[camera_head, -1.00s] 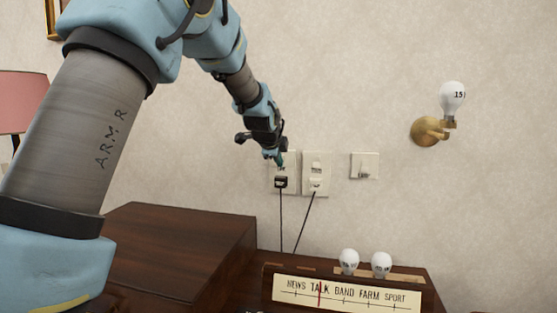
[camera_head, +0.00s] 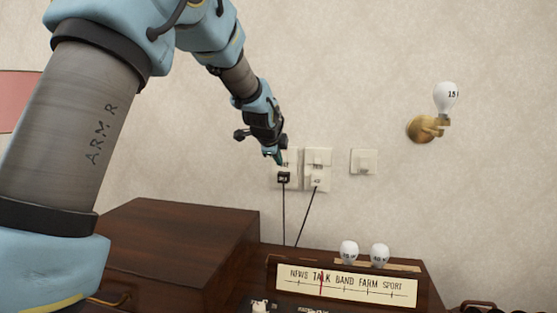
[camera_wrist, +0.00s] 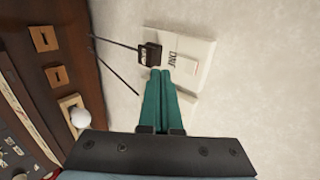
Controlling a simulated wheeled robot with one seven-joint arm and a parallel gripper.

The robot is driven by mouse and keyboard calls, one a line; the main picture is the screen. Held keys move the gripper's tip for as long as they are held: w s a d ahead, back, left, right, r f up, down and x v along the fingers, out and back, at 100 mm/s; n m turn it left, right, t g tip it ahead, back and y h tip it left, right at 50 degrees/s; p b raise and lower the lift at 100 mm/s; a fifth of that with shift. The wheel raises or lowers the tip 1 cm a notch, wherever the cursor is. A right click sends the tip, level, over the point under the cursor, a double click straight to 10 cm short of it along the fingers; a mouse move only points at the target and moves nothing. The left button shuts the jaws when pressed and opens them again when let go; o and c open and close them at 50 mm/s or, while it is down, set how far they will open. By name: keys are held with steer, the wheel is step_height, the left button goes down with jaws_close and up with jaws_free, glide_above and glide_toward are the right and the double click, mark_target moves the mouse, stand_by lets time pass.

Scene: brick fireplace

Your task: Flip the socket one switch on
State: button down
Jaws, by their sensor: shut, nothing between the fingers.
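Socket one is the left white wall plate (camera_head: 293,160), with a black plug (camera_head: 284,177) in its lower part. My gripper (camera_head: 277,160) is at its upper left and hides part of it, including most of the switch area. In the wrist view the same plate (camera_wrist: 205,48) appears turned sideways, with dark lettering, a pale raised switch (camera_wrist: 190,63) and the black plug (camera_wrist: 150,54). My green fingers (camera_wrist: 160,72) are closed together and empty, with their tips by the plate's edge between plug and switch. I cannot tell whether they touch it.
A second socket (camera_head: 318,158) with a white plug (camera_head: 316,181) is just right, then a light switch plate (camera_head: 363,161). Cords hang below. A wooden cabinet (camera_head: 180,245) and a radio (camera_head: 347,283) with two bulbs stand below. A brass bulb holder (camera_head: 425,129) is on the wall.

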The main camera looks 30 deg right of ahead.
steer(key=s+a+f+b+v, duration=0.1)
steer(key=b+v, duration=0.1)
steer(key=v, duration=0.7)
steer(key=a+f+n+g+y+p, duration=0.1)
steer(key=a+f+n+p, duration=0.2)
steer(key=a, duration=0.5)
steer(key=s+a+f+n+g+y+p, duration=0.1)
steer(key=a+f+n+y, duration=0.15)
steer(key=a+n, duration=0.4)
steer(key=a+f+n+y+p, duration=0.1)
steer(key=a+f+n+p, duration=0.2)
steer(key=a, duration=0.6)
steer(key=s+a+f+n+g+y+p, duration=0.1)
steer(key=s+a+f+n+g, duration=0.3)
steer(key=s+a+n, duration=0.8)
step_height(320, 180, down, 3)
steer(key=s+a, duration=0.1)
steer(key=a, duration=0.2)
steer(key=shift+s+y+p, duration=0.35)
steer(key=shift+r, duration=0.15)
